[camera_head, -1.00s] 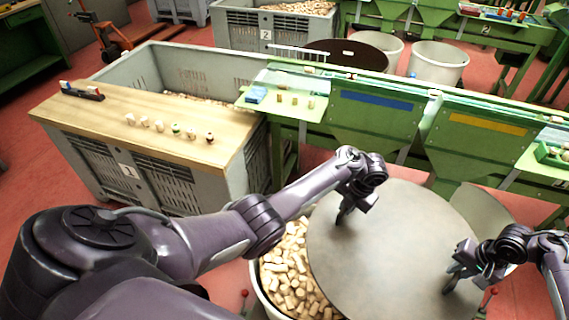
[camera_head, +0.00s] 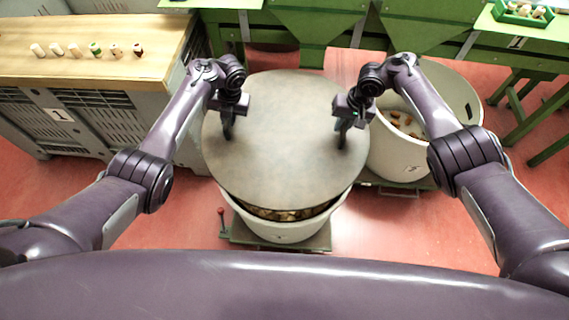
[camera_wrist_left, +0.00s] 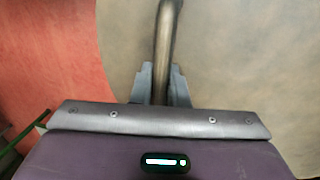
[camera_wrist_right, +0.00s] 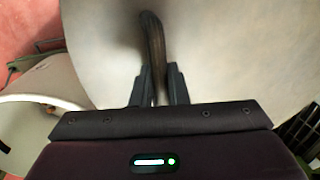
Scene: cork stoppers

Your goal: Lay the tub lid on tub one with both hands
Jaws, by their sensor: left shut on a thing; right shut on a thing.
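The tub lid (camera_head: 285,135) is a large round grey disc in the head view. It lies over a white tub (camera_head: 285,230) that holds corks. A dark gap with corks shows between the lid's front edge and the tub's rim; whether the lid touches the rim elsewhere is hidden. My left gripper (camera_head: 228,132) is shut on a lid handle at the left side, and the handle bar (camera_wrist_left: 166,40) shows between its fingers. My right gripper (camera_head: 342,137) is shut on the other handle (camera_wrist_right: 153,40) at the right side. I cannot read the tub's number.
A second white tub (camera_head: 465,105) with a few corks stands close on the right. A grey crate marked 1 (camera_head: 85,125) with a wooden board (camera_head: 90,65) and several stoppers stands at the left. Green machinery (camera_head: 310,20) runs behind. Red floor is free in front.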

